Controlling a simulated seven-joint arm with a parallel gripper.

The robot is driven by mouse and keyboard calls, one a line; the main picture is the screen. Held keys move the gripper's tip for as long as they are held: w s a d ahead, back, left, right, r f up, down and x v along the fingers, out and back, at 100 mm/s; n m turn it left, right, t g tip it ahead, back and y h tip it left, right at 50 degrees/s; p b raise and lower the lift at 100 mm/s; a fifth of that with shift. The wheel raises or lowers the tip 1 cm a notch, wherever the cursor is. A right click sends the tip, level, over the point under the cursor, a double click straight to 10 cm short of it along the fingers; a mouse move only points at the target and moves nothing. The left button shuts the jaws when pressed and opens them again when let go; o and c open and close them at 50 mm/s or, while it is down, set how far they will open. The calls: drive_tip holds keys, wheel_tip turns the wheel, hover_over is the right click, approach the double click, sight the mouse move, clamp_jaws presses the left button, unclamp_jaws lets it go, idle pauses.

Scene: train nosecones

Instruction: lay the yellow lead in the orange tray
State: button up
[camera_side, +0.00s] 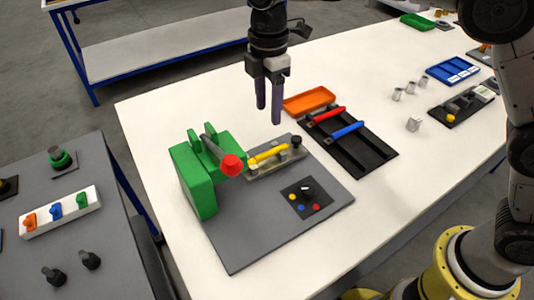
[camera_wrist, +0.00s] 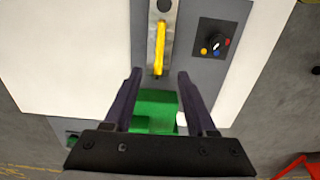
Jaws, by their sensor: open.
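The yellow lead (camera_side: 268,153) lies on a metal strip of the grey fixture board, beside a green block. It also shows in the wrist view (camera_wrist: 159,48), lengthwise just beyond my fingertips. The orange tray (camera_side: 309,101) lies flat on the white table behind the board, and its visible floor is empty. It is not seen in the wrist view. My gripper (camera_side: 269,115) is open and empty, pointing down above the fixture area. In the wrist view its two fingers (camera_wrist: 160,74) stand wide apart, with the near end of the yellow lead between their tips.
The green block (camera_side: 195,182) carries a grey lever with a red knob (camera_side: 232,165) close to the lead. A black rack (camera_side: 358,154) holds a red lead (camera_side: 329,115) and a blue lead (camera_side: 347,130) near the tray. A dial panel (camera_side: 305,196) sits on the board.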

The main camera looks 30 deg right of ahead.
hover_over(267, 152)
wheel_tip(267, 152, down, 7)
drive_tip(key=shift+s+d+r, duration=0.1)
drive_tip(key=shift+d, duration=0.05)
drive_tip(key=shift+a+f, duration=0.2)
drive_tip(key=shift+f, duration=2.55)
clamp_jaws()
